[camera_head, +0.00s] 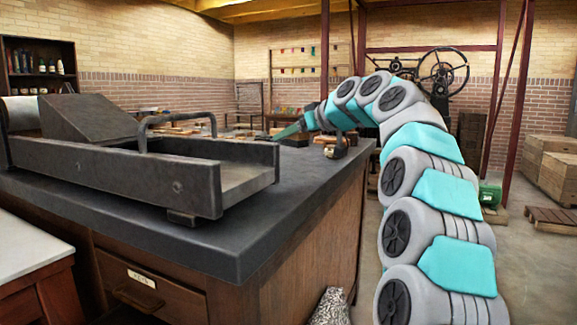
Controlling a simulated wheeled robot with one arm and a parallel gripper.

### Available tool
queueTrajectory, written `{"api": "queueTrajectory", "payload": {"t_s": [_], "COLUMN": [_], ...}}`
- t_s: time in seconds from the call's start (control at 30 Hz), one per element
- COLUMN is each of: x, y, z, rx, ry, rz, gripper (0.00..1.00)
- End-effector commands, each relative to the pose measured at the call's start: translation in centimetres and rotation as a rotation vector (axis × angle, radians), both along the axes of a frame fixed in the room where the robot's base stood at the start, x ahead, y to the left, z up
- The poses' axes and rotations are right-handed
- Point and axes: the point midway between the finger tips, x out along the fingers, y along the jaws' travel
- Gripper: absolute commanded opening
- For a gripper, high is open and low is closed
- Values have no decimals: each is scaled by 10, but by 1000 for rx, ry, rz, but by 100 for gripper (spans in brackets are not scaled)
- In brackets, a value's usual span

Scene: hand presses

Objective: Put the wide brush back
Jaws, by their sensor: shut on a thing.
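My arm arches up from the lower right and reaches left over the far end of the dark bench top (215,238). My gripper (288,132) shows small and dark teal at the arm's far end, low over the bench behind the press. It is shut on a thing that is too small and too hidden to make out. I cannot pick out the wide brush for certain. A small brown patch lies right by the gripper, and I cannot tell what it is.
A dark metal press (120,165) with a raised handle fills the bench's left side. A small brass-coloured item (336,148) stands near the bench's far right corner. A pale-topped table (25,245) is at lower left.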

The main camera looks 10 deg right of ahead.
Motion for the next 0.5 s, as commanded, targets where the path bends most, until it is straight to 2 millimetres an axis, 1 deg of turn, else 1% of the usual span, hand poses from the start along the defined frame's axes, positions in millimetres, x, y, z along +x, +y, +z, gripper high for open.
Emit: {"api": "queueTrajectory", "payload": {"t_s": [0.07,0.23,0.5], "x": [0,-1,0], "y": [1,1,0], "z": [-12,-28,-37], "rx": [2,2,1], "ry": [8,6,1], "rz": [3,3,1], "gripper": [0,0,0]}}
